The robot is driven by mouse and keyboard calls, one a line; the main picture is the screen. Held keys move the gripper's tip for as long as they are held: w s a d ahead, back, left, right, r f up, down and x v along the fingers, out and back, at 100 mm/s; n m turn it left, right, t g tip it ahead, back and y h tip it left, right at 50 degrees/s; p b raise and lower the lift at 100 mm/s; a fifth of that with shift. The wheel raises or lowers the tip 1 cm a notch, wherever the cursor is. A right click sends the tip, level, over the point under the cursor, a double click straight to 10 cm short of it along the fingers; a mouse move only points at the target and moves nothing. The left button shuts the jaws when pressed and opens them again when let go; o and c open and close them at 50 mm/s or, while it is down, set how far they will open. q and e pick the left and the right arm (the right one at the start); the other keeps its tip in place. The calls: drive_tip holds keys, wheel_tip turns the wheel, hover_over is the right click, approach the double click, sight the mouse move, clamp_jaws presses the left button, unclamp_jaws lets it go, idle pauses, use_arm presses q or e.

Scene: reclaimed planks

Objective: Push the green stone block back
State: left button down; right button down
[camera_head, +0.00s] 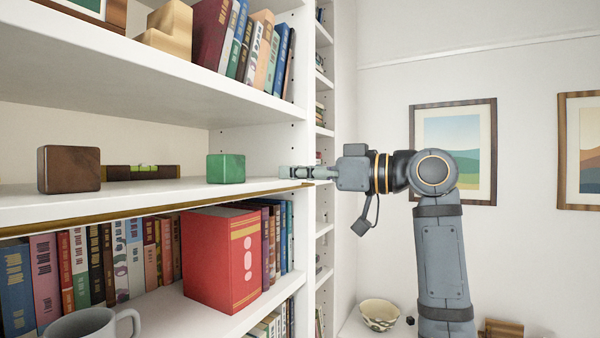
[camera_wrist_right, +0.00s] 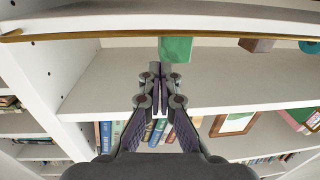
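The green stone block (camera_head: 226,168) stands upright on the middle shelf (camera_head: 150,201), near its front edge and toward the right side. My right gripper (camera_head: 286,172) reaches in from the right at shelf height, its fingertips to the right of the block with a gap between them in the head view. In the right wrist view the green block (camera_wrist_right: 176,49) shows just beyond the fingertips (camera_wrist_right: 160,75). The fingers are together with nothing between them. My left gripper is in neither view.
A dark brown block (camera_head: 69,169) and a spirit level (camera_head: 141,172) are to the left on the same shelf. A white upright (camera_head: 300,120) bounds the shelf on the right. Books fill the shelves above and below, including a large red book (camera_head: 224,258). A grey mug (camera_head: 92,324) is below.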

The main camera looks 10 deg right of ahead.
sight(245, 171)
drive_tip(key=p+x, duration=0.1)
drive_tip(key=x, duration=0.4)
drive_tip(key=shift+s+a+r, duration=0.1)
drive_tip(key=shift+s, duration=0.05)
drive_tip(key=shift+w+a, duration=0.35)
drive_tip(key=shift+a, duration=0.05)
drive_tip(key=shift+p+x, duration=0.8)
drive_tip(key=shift+x, duration=0.45)
drive_tip(key=shift+w+a, duration=0.25)
drive_tip(key=shift+a, duration=0.05)
drive_tip(key=shift+p+x, duration=0.85)
drive_tip(key=shift+x, duration=0.7)
drive_tip(key=shift+p+x, duration=1)
drive_tip(key=shift+x, duration=0.85)
